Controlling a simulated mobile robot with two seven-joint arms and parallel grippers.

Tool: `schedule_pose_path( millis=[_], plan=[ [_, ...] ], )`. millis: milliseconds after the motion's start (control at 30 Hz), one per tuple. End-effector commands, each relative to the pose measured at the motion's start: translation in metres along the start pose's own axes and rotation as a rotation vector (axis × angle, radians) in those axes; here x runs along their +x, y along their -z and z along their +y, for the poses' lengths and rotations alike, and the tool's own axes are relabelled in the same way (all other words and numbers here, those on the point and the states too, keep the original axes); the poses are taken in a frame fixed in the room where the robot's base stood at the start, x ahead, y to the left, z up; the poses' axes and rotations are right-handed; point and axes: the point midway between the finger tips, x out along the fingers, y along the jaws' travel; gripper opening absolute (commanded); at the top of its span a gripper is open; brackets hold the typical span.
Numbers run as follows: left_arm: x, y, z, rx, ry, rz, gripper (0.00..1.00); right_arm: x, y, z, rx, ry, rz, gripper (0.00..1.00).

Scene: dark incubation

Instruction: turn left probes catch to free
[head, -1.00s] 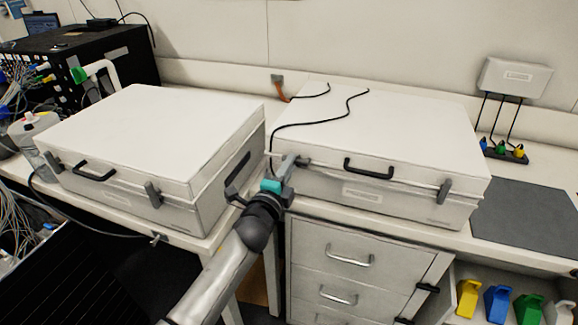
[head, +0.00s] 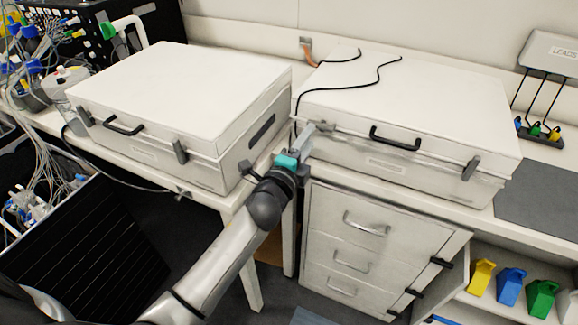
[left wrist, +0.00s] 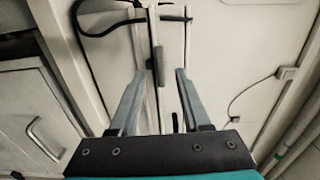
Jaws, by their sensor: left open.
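The right white case (head: 395,90) stands on the bench; its label is too small to read. Its left catch (head: 327,128) is a small dark piece at the front left, lying along the lid seam. In the left wrist view this grey catch (left wrist: 158,62) shows between my fingertips, with a gap on each side. The case's right catch (head: 470,168) stands upright across the seam. My left gripper (head: 315,132) is open at the left catch, and its fingers partly hide that corner. It also shows in the left wrist view (left wrist: 161,76). My right gripper is out of view.
A black handle (head: 395,142) sticks out right of the catch. The left white case (head: 185,90) stands close by, with a gap between the cases. Drawers (head: 365,235) are below. Black cables (head: 375,75) lie over the right case's lid.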

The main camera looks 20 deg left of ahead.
Motion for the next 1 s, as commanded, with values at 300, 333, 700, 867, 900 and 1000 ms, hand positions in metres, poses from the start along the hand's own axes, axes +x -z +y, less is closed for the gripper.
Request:
schedule_pose_path(
  millis=[300, 333, 700, 867, 900, 1000],
  plan=[
    [-0.055, 0.0, 0.001, 0.0, -0.002, 0.0, 0.47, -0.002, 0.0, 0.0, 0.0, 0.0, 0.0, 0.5],
    [-0.06, 0.0, 0.001, 0.0, -0.002, 0.0, 0.47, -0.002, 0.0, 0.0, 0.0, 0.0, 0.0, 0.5],
    [-0.105, 0.0, 0.0, 0.0, -0.001, 0.0, 0.47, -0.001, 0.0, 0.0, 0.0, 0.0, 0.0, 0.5],
    [-0.112, 0.0, 0.0, 0.0, 0.0, 0.0, 0.47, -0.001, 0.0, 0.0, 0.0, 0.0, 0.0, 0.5],
    [-0.112, 0.0, 0.0, 0.0, 0.001, 0.0, 0.47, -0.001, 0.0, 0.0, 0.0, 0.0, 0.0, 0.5],
    [-0.112, 0.0, -0.001, 0.0, 0.001, 0.0, 0.47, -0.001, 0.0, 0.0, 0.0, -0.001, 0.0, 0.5]
  ],
)
